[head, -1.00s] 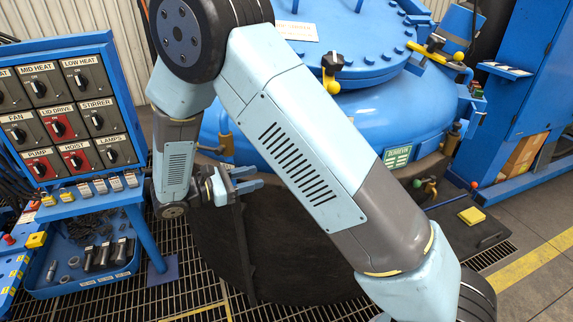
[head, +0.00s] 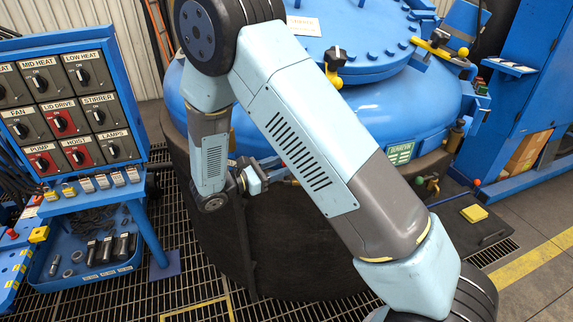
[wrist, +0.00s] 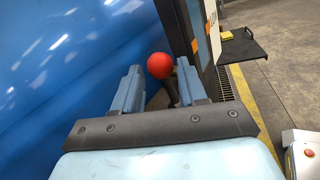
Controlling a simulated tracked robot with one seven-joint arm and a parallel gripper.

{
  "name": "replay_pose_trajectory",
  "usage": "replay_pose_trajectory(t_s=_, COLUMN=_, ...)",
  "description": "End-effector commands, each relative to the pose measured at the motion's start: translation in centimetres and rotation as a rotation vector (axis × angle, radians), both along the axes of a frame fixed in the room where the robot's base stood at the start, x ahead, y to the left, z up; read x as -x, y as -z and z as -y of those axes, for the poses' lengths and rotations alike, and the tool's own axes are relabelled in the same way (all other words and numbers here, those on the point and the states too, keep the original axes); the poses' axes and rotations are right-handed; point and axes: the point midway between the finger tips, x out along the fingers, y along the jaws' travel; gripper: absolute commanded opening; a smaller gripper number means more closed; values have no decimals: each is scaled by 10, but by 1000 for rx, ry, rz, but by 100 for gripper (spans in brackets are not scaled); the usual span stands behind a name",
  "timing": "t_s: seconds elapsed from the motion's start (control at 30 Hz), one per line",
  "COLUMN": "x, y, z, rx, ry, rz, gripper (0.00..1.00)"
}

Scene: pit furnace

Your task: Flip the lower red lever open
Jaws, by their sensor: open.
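A red ball knob (wrist: 159,66) on a short dark stem shows in the wrist view, taken here as the end of the red lever. My gripper (wrist: 158,76) is open, and the knob appears between its two blue fingers, near their tips. I cannot tell how far beyond the tips the knob lies, and no contact shows. In the head view my gripper (head: 268,170) points right, in front of the blue furnace vessel's (head: 375,110) lower side. My forearm hides part of the gripper and whatever lies right of it, so the lever cannot be made out there.
A switch panel (head: 66,100) stands at the left above a blue tray (head: 118,268) of parts. A yellow block (head: 474,213) lies on a dark plate at the right. A blue cabinet (head: 520,90) stands beyond it.

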Motion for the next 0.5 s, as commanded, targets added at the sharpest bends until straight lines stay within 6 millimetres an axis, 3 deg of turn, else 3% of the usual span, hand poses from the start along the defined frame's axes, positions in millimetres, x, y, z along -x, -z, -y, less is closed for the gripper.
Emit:
replay_pose_trajectory(t_s=0.2, x=-11, y=0, z=21, rx=-1, ry=2, rz=1, gripper=42)
replay_pose_trajectory(t_s=0.5, x=-14, y=0, z=27, rx=-1, ry=1, rz=1, gripper=42)
